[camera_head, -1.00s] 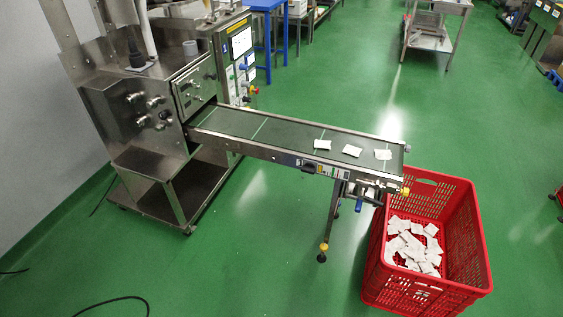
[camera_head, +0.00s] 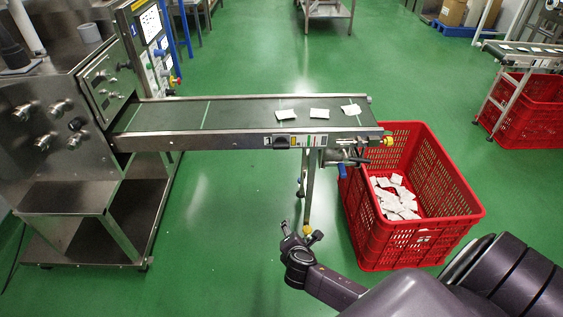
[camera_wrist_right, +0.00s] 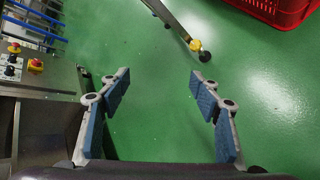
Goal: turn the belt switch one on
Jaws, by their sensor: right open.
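The conveyor belt (camera_head: 240,112) runs from the steel packing machine to the red crate in the head view, with several teabags on it. A small dark switch box (camera_head: 284,141) sits on the side rail of the belt, beside labels; its position is too small to tell. My right gripper (camera_head: 302,237) is in front of and below the belt, near its support leg, apart from the switch box. In the right wrist view the right gripper (camera_wrist_right: 161,88) is open and empty, over green floor. My left gripper is not in view.
A red crate (camera_head: 425,235) with teabags stands under the belt's right end. The steel machine (camera_head: 60,115) with knobs stands at left. A second belt (camera_head: 530,50) and red crate (camera_head: 535,110) are at far right. The floor before the belt is clear.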

